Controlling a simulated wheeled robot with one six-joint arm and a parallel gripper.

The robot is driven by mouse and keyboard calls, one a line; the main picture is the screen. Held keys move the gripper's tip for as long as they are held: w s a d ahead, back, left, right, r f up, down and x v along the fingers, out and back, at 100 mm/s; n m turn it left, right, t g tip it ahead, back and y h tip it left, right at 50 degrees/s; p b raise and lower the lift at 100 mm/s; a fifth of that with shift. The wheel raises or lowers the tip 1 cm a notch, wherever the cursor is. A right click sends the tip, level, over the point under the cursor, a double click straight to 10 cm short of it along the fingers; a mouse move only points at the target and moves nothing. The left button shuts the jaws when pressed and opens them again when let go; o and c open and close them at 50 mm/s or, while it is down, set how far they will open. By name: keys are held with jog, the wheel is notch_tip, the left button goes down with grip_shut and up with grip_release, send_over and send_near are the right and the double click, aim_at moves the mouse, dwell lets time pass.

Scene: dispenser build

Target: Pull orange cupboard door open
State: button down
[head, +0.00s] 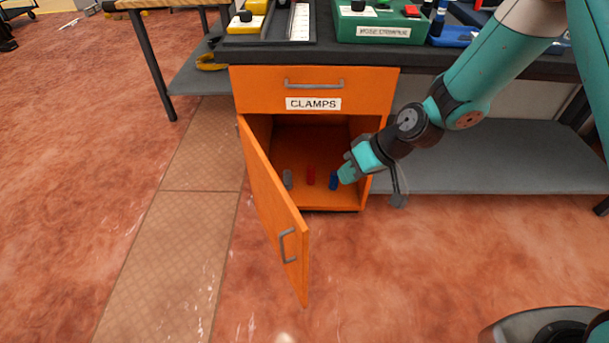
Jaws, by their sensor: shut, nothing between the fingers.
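The orange cupboard door (268,205) stands wide open, swung out toward the left front on its left-side hinge. Its grey handle (287,245) faces outward near the free edge. The orange cupboard (322,139) shows its open inside under a drawer (315,90) labelled CLAMPS, which is shut. My gripper (344,175) is shut and empty at the right part of the cupboard opening, apart from the door and its handle. Its fingertips are close to a blue cylinder (333,181); I cannot tell whether they touch it.
A red cylinder (311,175) and a grey cylinder (288,179) stand on the cupboard floor. A grey shelf (480,160) lies to the right. The dark worktop (300,55) above holds a green box (380,27). The floor in front is clear.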

jog(key=s+a+r+x, duration=0.1)
jog(key=a+x, duration=0.1)
jog(key=x, duration=1)
jog(key=shift+s+a, duration=0.25)
jog(key=shift+s, duration=0.05)
